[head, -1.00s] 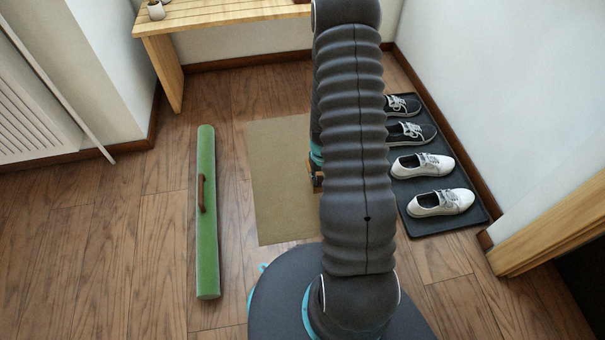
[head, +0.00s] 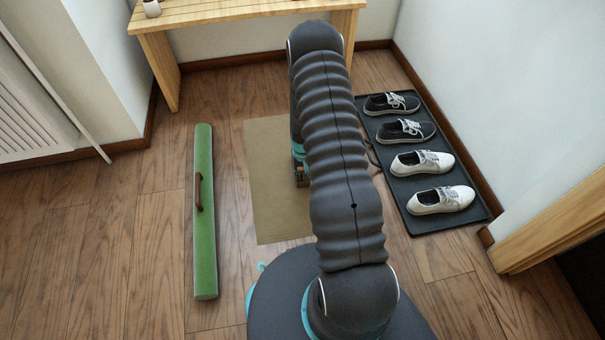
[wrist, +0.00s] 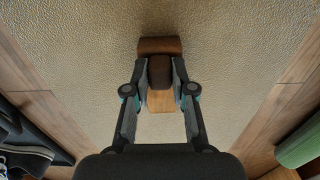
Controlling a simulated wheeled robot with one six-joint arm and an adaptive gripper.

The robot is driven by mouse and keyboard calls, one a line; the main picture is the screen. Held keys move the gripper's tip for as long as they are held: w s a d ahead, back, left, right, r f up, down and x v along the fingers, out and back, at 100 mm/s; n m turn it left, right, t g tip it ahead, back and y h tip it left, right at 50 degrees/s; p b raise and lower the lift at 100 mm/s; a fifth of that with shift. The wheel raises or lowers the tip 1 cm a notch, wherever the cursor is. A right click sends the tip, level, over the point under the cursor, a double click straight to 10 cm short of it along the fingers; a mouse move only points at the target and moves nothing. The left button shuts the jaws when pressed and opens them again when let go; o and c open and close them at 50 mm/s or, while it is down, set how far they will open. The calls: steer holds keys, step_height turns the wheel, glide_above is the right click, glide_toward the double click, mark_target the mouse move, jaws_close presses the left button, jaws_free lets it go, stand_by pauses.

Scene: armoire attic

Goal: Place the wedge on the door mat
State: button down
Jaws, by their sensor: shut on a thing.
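My gripper (wrist: 160,73) is shut on the wedge (wrist: 160,46), a brown wooden piece with a lighter section towards me, in the wrist view. The beige door mat (wrist: 235,45) lies under it there, with bare mat on both sides. In the head view the mat (head: 266,195) lies flat on the floor, its right part hidden behind my arm. A small bit of the wedge (head: 302,178) shows beside my arm, over the mat. I cannot tell whether the wedge touches the mat.
A green roll with a brown handle (head: 204,230) lies left of the mat. A black tray (head: 463,222) with several shoes stands to the right by the wall. A wooden bench (head: 235,14) stands behind. Bare floor separates these from the mat.

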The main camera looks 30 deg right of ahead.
steer(key=shift+f, duration=0.2)
steer(key=c, duration=1)
jaws_free()
steer(key=shift+r, duration=0.1)
